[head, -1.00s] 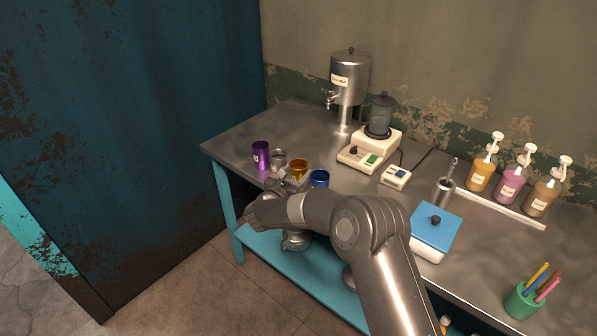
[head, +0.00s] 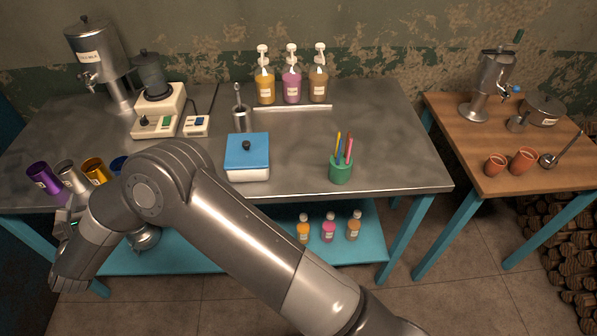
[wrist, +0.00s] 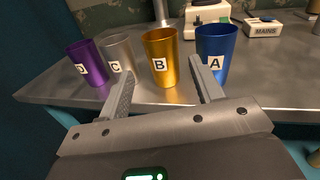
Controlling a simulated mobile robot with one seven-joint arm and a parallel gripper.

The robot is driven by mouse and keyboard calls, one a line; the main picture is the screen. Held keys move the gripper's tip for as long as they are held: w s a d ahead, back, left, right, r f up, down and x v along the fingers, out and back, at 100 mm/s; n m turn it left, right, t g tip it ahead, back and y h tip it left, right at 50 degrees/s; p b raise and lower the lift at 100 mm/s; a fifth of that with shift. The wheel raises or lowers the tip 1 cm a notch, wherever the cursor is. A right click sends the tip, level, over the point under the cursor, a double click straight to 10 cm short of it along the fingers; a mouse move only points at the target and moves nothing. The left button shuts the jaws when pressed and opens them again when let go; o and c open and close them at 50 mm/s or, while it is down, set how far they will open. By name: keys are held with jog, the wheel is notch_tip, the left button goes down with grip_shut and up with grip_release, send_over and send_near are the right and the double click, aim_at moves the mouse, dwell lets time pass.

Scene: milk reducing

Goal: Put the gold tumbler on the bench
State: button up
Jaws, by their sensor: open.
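The gold tumbler (head: 95,171), marked B in the wrist view (wrist: 161,64), stands upright on a metal-topped bench (head: 300,150) near its front left edge. My gripper (wrist: 160,68) is open, one finger to each side of the gold tumbler in the wrist picture. I cannot tell how deep the tumbler lies between the fingers. Nothing is held. In the head view my gripper (head: 66,218) is at the bench's front left edge, partly hidden by my arm. A purple tumbler (wrist: 86,62) and a silver tumbler (wrist: 118,53) stand left of it, a blue tumbler (wrist: 215,50) right.
A wooden-topped table (head: 500,178) stands to the right with two clay cups and a metal dispenser. The metal bench also holds a blue-lidded box (head: 247,158), a green pen cup (head: 341,168), pump bottles (head: 292,85) and a hotplate (head: 160,112). Bare metal lies right of the box.

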jog(key=w+d+r+n+g+y, duration=0.1)
jog(key=w+d+r+n+y, duration=0.1)
jog(key=w+d+r+n, duration=0.3)
jog(key=w+d+r+n+g+y, duration=0.1)
jog(key=w+r+n, duration=0.15)
jog(key=r, duration=0.45)
jog(key=w+d+r+n+g+y, duration=0.1)
jog(key=w+d+r+n+y, duration=0.15)
jog(key=d+r+n, duration=0.2)
jog(key=d+r+n+g+h, duration=0.1)
jog(key=d+r+n, duration=0.35)
jog(key=d, duration=0.35)
jog(key=d+r+n+g+h, duration=0.1)
jog(key=d+r+n, duration=0.2)
jog(key=d+n, duration=0.35)
jog(key=s+d+n+g+h, duration=0.2)
jog(key=s+d, duration=0.2)
jog(key=d, duration=0.7)
jog(key=s+d+n+g+h, duration=0.1)
jog(key=s+d+n+h, duration=0.2)
jog(key=d, duration=0.9)
jog(key=s+d+f+n+g+h, duration=0.1)
jog(key=s+d+f+n+g, duration=0.1)
jog(key=s+d, duration=0.6)
jog(key=s+d+f+n+g+h, duration=0.1)
jog(key=s+d+f+n+g, duration=0.1)
jog(key=s+d, duration=0.7)
jog(key=shift+s+f, duration=0.45)
jog(key=shift+s, duration=0.5)
